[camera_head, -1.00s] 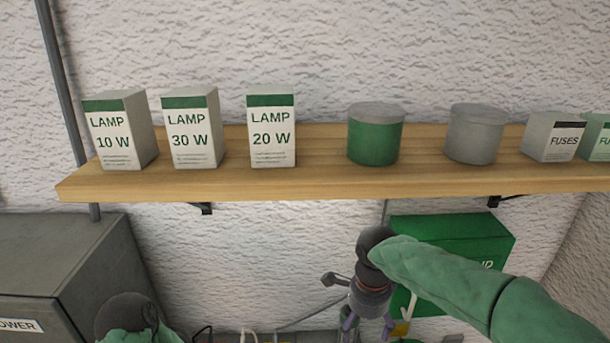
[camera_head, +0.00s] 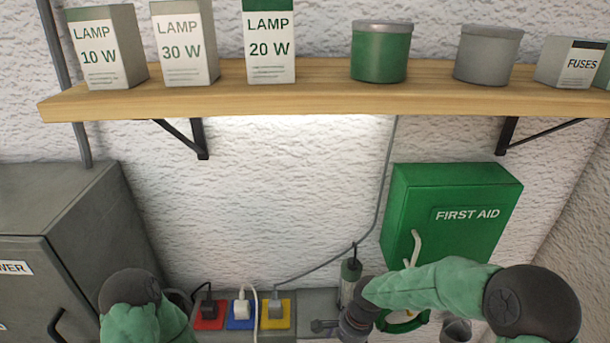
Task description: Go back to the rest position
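My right arm, in green sleeve-like covers with dark joints, comes in from the lower right. Its dark wrist (camera_head: 357,318) is low in the head view, in front of the wall under the shelf. The fingers of that gripper are below the picture edge, so I cannot see whether they are open or shut. My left arm shows only as a dark joint and green link at the lower left. My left gripper is out of the picture.
A wooden shelf (camera_head: 330,98) holds lamp boxes (camera_head: 270,50), a green tin (camera_head: 380,55), a grey tin (camera_head: 487,58) and a fuses box (camera_head: 572,64). Below are a green first aid box (camera_head: 450,235), a grey cabinet (camera_head: 75,220) and plugs on coloured sockets (camera_head: 240,318).

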